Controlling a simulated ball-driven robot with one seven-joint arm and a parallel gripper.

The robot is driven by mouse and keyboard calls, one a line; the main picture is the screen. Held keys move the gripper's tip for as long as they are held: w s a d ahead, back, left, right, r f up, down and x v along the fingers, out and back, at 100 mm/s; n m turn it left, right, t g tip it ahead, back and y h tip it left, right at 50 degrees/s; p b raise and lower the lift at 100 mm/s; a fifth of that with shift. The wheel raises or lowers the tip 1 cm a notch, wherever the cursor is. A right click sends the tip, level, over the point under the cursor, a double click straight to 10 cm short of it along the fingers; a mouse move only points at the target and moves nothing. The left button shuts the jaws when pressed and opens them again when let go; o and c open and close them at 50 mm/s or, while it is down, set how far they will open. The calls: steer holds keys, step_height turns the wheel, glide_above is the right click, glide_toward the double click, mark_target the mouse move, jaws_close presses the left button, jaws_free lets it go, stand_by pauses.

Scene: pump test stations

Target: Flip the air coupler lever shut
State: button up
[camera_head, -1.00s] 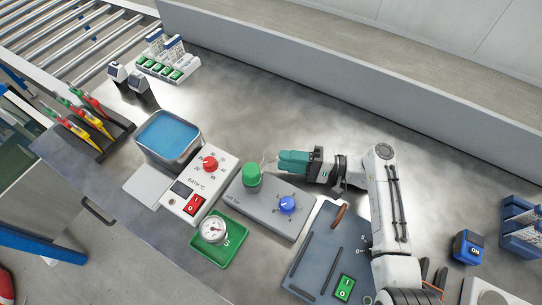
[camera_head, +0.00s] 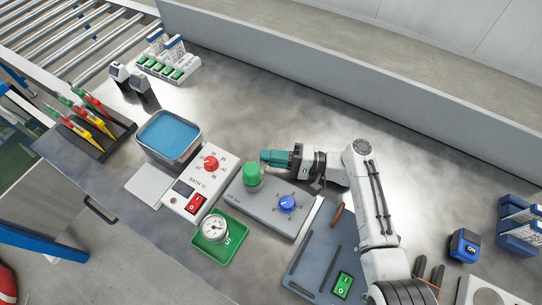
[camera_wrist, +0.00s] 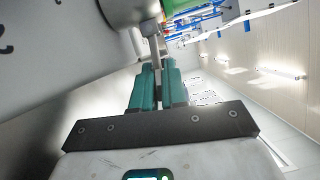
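The grey air box (camera_head: 262,212) stands at the middle of the bench with a green cap (camera_head: 251,172) and a blue knob (camera_head: 287,203). My gripper (camera_head: 266,157), with teal fingers, is low behind the green cap, close to it. In the wrist view, a thin metal bar (camera_wrist: 156,46), apparently the coupler lever, runs from a grey cylinder (camera_wrist: 125,8) toward the gap between my fingertips (camera_wrist: 158,66). The fingers are close together with a narrow gap; whether they grip the bar is unclear. In the head view, my gripper hides the lever.
Left of the air box are the bath control box (camera_head: 198,186) and water bath (camera_head: 170,134). A gauge in a green tray (camera_head: 210,250) is in front. A dark panel with a reddish handle (camera_head: 336,215) is at right. Bench behind my arm is clear.

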mark_target(264, 166)
jaws_close()
steer(key=shift+r+n, duration=0.1)
steer(key=shift+n, duration=0.2)
steer(key=r+n+h, duration=0.1)
steer(key=n, duration=0.2)
steer(key=shift+s+r+h, duration=0.1)
steer(key=shift+r+h, duration=0.25)
steer(key=shift+h, duration=0.05)
steer(key=n, duration=0.1)
steer(key=r+n+h, duration=0.1)
steer(key=n, duration=0.2)
steer(key=shift+s+a+r+h+b, duration=0.3)
steer(key=shift+s, duration=0.05)
steer(key=n, duration=0.1)
steer(key=s+r+n+t+h+b, duration=0.1)
steer(key=a+n+t+h, duration=0.1)
steer(key=n, duration=0.1)
steer(key=shift+s+r+b, duration=0.3)
steer(key=shift+s+b, duration=0.05)
steer(key=shift+s, duration=0.05)
steer(key=shift+a, duration=0.1)
steer(key=o, duration=0.5)
jaws_free()
steer(key=shift+r, duration=0.1)
steer(key=shift+o, duration=0.2)
